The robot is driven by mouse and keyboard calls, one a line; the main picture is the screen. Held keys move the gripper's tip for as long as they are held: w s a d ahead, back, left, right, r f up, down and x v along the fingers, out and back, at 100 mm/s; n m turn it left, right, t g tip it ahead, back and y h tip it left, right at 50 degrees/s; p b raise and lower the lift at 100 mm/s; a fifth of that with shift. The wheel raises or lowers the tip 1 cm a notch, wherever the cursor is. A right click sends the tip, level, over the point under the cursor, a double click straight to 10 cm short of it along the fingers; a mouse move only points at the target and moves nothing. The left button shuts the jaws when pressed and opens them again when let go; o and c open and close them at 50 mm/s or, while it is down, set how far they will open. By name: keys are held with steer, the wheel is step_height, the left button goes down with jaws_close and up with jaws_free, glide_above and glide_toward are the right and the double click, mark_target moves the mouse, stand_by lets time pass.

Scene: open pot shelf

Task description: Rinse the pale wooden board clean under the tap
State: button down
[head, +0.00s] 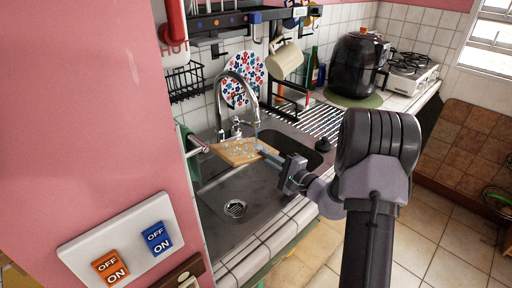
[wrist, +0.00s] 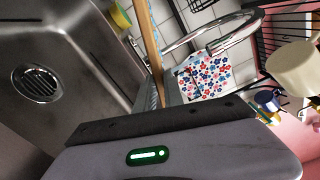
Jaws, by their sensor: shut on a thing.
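The pale wooden board (head: 236,153) is held roughly flat over the sink, below the spout of the curved metal tap (head: 236,76). A thin bluish streak runs from the spout toward the board, and pale blue specks lie on its top. My gripper (head: 271,157) is shut on the board's right edge. In the wrist view the board (wrist: 150,42) shows edge-on as a narrow strip at my gripper (wrist: 156,95), with the tap (wrist: 205,38) beside it. Whether dirt is on the board's face is too small to tell.
The steel sink (head: 212,199) with its drain (head: 235,209) lies below the board. A flowered round plate (head: 244,77) stands behind the tap. A cream mug (head: 285,62) hangs at the rack. Switches (head: 133,252) are on the near pink wall.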

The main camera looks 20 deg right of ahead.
steer(key=s+b, duration=0.3)
steer(key=s, duration=0.6)
steer(key=shift+a+b, duration=0.15)
steer(key=shift+b, duration=0.25)
stand_by(0.8)
steer(key=s+r, duration=0.4)
steer(key=s, duration=0.1)
stand_by(0.7)
